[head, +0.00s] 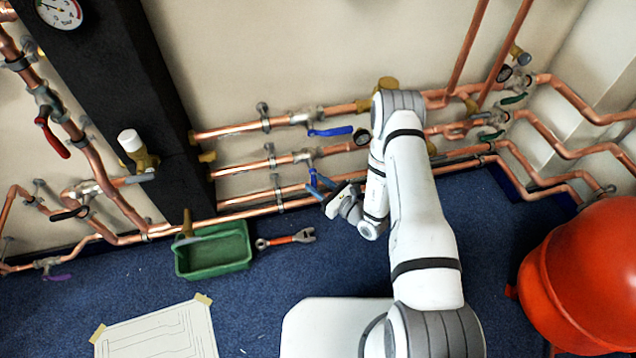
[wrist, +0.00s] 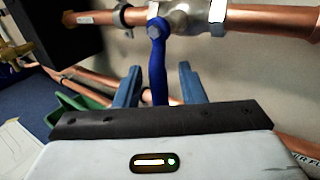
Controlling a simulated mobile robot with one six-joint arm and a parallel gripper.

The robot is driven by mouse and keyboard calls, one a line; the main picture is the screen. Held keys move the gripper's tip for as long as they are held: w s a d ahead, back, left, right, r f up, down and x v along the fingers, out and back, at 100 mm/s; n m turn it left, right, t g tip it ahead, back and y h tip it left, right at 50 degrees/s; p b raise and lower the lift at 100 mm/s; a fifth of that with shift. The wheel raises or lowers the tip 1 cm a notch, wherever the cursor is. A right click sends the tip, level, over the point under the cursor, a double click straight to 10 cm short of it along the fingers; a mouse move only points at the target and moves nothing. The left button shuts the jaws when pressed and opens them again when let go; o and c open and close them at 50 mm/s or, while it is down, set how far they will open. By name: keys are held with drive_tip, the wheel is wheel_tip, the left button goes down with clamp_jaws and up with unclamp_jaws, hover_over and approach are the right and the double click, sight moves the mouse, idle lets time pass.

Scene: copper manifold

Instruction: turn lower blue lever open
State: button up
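The lower blue lever (wrist: 157,72) hangs down from its valve (wrist: 185,18) on the middle copper pipe in the wrist view, crosswise to the pipe. In the head view, its valve (head: 304,157) is seen, with the lever largely lost among the blue fingers. My gripper (head: 322,184) is just below this valve. In the wrist view, its two blue-grey fingers stand apart on either side of the lever, with a visible gap on each side. The lever's lower end is hidden behind the gripper body.
Another blue lever (head: 331,131) lies along the upper pipe, close above. A green tray (head: 213,251) and a red-handled wrench (head: 286,240) are on the blue floor at left. A red tank (head: 590,275) stands at right. A black column (head: 125,90) rises at left.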

drive_tip(key=shift+x, duration=1)
drive_tip(key=shift+c, duration=0.4)
clamp_jaws()
drive_tip(key=shift+r, duration=0.1)
